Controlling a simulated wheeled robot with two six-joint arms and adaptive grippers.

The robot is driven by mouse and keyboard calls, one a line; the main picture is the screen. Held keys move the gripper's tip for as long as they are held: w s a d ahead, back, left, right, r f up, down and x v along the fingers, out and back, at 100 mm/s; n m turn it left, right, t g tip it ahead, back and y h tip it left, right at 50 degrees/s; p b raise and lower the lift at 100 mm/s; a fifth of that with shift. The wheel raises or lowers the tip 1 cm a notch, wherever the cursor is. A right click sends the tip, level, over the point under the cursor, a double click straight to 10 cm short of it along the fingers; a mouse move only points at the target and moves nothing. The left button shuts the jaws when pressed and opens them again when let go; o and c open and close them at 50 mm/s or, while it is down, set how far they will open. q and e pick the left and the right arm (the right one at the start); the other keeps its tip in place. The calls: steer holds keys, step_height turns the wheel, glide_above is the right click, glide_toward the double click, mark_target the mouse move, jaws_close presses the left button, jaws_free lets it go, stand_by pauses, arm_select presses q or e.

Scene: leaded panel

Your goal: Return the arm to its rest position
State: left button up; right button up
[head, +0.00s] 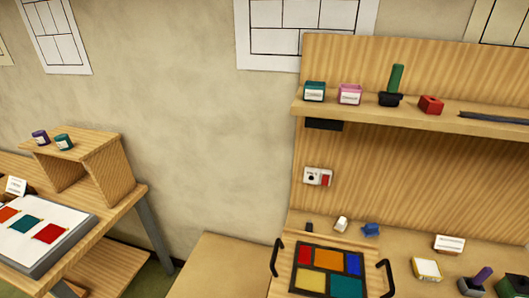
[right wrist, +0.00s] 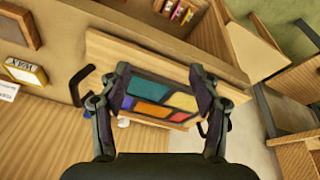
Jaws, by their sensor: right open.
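My right gripper (right wrist: 160,78) is open in the right wrist view, its two fingers spread apart. Nothing is seen held in the fingers. In the head view the leaded panel (head: 328,270) lies flat on the bench in a tray with dark handles at either side. Neither gripper and neither arm shows in the head view. My left gripper is in no view.
A shelf (head: 420,117) above the bench holds small pots, a red block and a dark bar. A yellow box (head: 427,268) and small tools sit on the bench's right. A side table at left carries a white sheet with coloured pieces (head: 48,233). Bare wall lies between.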

steer(key=s+d+f+m+g+b, duration=0.1)
steer(key=s+d+f+b, duration=0.15)
steer(key=f, duration=1.45)
steer(key=s+d+f+b, duration=0.1)
steer(key=s+f+b, duration=0.25)
steer(key=f, duration=1.35)
steer(key=s+f+g+b, duration=0.1)
steer(key=s+f+b, duration=0.3)
steer(key=s+f, duration=1.2)
step_height(320, 180, down, 2)
steer(key=shift+s+d+f, duration=0.1)
steer(key=shift+s+d, duration=0.2)
steer(key=shift+s, duration=0.1)
